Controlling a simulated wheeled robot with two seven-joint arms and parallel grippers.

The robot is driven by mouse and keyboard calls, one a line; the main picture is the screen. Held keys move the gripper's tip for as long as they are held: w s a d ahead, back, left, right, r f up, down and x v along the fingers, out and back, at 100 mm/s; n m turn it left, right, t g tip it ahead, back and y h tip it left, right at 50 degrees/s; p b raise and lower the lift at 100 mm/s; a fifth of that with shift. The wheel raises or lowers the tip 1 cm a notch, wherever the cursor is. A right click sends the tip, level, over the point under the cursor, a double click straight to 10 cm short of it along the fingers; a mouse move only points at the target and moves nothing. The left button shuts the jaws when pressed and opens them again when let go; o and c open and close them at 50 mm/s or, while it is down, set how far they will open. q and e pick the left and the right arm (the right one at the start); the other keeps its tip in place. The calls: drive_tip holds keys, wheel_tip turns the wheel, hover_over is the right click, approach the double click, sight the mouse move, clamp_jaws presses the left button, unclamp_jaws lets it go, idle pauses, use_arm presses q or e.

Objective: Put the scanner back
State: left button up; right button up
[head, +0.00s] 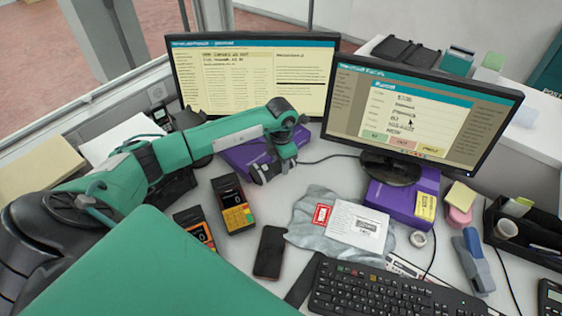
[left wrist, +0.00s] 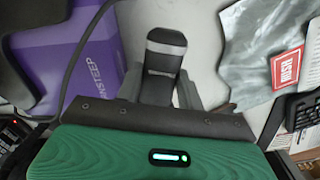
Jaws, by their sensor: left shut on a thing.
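My left gripper (head: 265,172) is low over the counter, in front of the purple box under the left monitor. In the left wrist view its two fingers (left wrist: 161,92) are shut on a dark thing with a grey band, which looks like the scanner (left wrist: 165,60). In the head view the gripper mostly hides it, and I cannot tell whether it touches the counter. I cannot make out a scanner holder for certain. My right gripper is not in view.
Purple boxes (head: 236,156) stand under both monitors. Two card terminals (head: 232,205), a phone (head: 270,252), a grey parcel bag (head: 306,212) and a keyboard (head: 375,296) lie in front. A dark cable (head: 325,159) runs right from the gripper area. Bare counter shows around the gripper.

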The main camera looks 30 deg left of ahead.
use_arm(q)
drive_tip(key=shift+f, duration=0.35)
drive_tip(key=o, duration=0.9)
drive_tip(key=shift+o, duration=1)
drive_tip(key=shift+r, duration=0.3)
drive_tip(key=shift+r+p, duration=0.4)
drive_tip(key=shift+w+r, duration=0.1)
drive_tip(key=shift+r, duration=0.45)
wheel_tip(320, 180, up, 11)
drive_tip(key=b, duration=0.2)
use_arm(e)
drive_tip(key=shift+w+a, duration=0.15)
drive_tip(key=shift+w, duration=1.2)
use_arm(q)
drive_tip(key=shift+f, duration=0.1)
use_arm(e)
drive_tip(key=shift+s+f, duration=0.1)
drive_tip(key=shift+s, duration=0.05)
